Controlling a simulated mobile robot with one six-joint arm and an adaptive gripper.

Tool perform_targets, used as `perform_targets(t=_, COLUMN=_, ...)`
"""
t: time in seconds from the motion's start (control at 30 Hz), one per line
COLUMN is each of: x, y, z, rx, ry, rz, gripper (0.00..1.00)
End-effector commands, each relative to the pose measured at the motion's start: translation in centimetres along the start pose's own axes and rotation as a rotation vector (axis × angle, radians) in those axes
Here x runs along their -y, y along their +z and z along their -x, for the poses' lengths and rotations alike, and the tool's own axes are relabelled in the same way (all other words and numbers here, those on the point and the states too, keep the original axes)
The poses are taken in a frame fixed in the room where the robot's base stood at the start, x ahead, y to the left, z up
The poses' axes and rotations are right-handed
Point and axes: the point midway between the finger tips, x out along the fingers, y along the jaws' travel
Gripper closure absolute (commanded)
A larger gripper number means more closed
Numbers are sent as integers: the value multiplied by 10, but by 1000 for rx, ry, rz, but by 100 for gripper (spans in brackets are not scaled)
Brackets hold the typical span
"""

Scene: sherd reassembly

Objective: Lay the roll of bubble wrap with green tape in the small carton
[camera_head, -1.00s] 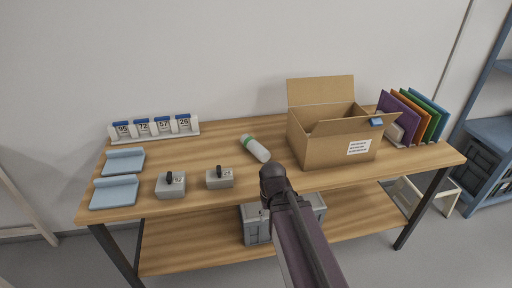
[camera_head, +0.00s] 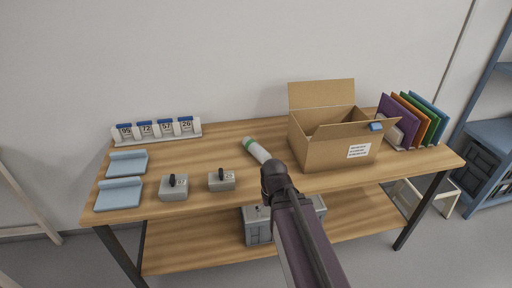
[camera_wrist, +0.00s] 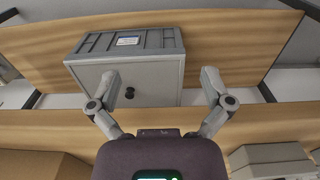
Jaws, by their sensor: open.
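The roll of bubble wrap (camera_head: 256,150) lies on the table top, whitish with a green tape band near its far end. Its near end is partly hidden behind my arm in the head view. The small carton (camera_head: 333,150) stands open to the right of the roll, flaps up, with a white label on its front. My gripper shows in the wrist view (camera_wrist: 160,92), its two fingers spread apart with nothing between them. It is at the table's front, and the wrist view looks toward the lower shelf. The roll does not show clearly in the wrist view.
Two grey blocks with black knobs (camera_head: 174,187) (camera_head: 222,180) and two blue trays (camera_head: 119,194) sit at left. Coloured folders (camera_head: 413,120) stand right of the carton. A grey cabinet (camera_wrist: 130,75) sits on the lower shelf.

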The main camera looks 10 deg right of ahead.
Motion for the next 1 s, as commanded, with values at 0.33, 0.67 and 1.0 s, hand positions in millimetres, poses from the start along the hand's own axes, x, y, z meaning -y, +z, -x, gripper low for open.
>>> perform_targets(t=0.33, x=0, y=-10, z=76, rx=-21, ry=0, rz=0, gripper=0)
perform_targets(t=0.67, x=0, y=-27, z=137, rx=-41, ry=0, rz=10, gripper=0)
perform_targets(t=1.0, x=-1, y=-84, z=180, rx=-44, ry=2, rz=78, gripper=0)
